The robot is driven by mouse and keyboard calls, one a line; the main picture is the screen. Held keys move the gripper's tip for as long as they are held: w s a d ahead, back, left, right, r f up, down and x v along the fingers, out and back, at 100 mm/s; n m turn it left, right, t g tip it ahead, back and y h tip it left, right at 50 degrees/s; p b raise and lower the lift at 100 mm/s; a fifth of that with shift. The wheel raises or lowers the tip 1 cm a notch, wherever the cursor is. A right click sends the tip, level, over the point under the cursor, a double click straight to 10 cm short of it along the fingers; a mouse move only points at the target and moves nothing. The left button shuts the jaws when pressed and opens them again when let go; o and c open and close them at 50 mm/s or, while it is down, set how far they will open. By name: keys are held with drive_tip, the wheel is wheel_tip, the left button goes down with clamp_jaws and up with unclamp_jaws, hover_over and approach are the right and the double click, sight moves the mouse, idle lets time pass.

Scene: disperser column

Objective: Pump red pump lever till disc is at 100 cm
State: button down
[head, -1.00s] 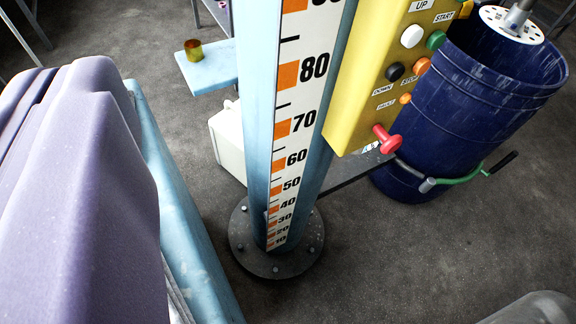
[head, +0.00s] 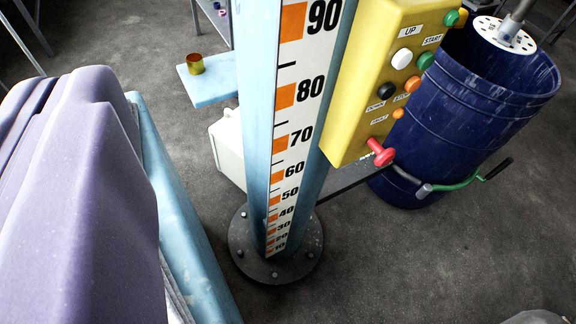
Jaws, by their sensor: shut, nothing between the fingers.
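A red lever or knob (head: 381,153) sticks out from the lower end of the yellow control panel (head: 347,135). A white perforated disc (head: 503,35) on a grey shaft is at the mouth of the dark blue barrel (head: 458,110) at the upper right. A white scale (head: 298,110) with orange marks runs up the light blue column (head: 262,120). Its numbers show from 10 near the base to 90 at the top edge; the 100 mark is out of view. I cannot make out my gripper's fingers in this view, and nothing is seen touching the red lever.
The panel carries several coloured buttons (head: 402,57) with labels such as UP, DOWN, START and STOP. A green crank handle (head: 457,186) projects beside the barrel. A small gold cup (head: 195,63) stands on a blue shelf (head: 212,84). The floor (head: 400,270) in front is clear.

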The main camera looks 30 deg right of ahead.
wheel_tip(320, 180, up, 20)
drive_tip(key=p, duration=1.4)
drive_tip(key=b, duration=0.6)
drive_tip(key=shift+r, duration=0.15)
drive_tip(key=shift+a, duration=0.1)
